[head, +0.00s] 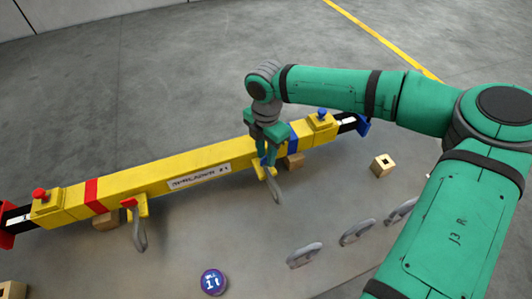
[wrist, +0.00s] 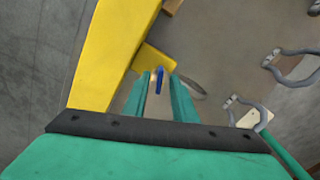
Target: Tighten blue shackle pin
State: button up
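The yellow spreader beam (head: 150,180) runs across the head view, with a blue band (head: 292,138) near its right end. A grey shackle (head: 275,188) hangs from a yellow lug (head: 259,170) beside that band. In the wrist view the blue shackle pin (wrist: 159,77) stands out from the lug (wrist: 152,58), and part of the grey shackle (wrist: 190,88) shows behind the right finger. My gripper (head: 266,160) reaches down at the lug. In the wrist view its fingers (wrist: 160,90) are apart, one on each side of the pin, with a gap visible. In the head view the fingers mostly hide the pin.
A second shackle (head: 139,230) with a red pin (head: 129,203) hangs from the beam's left part. Several loose shackles (head: 304,255) lie on the grey surface at right.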

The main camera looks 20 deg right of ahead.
grip_shut()
jog(key=shift+m, duration=0.3)
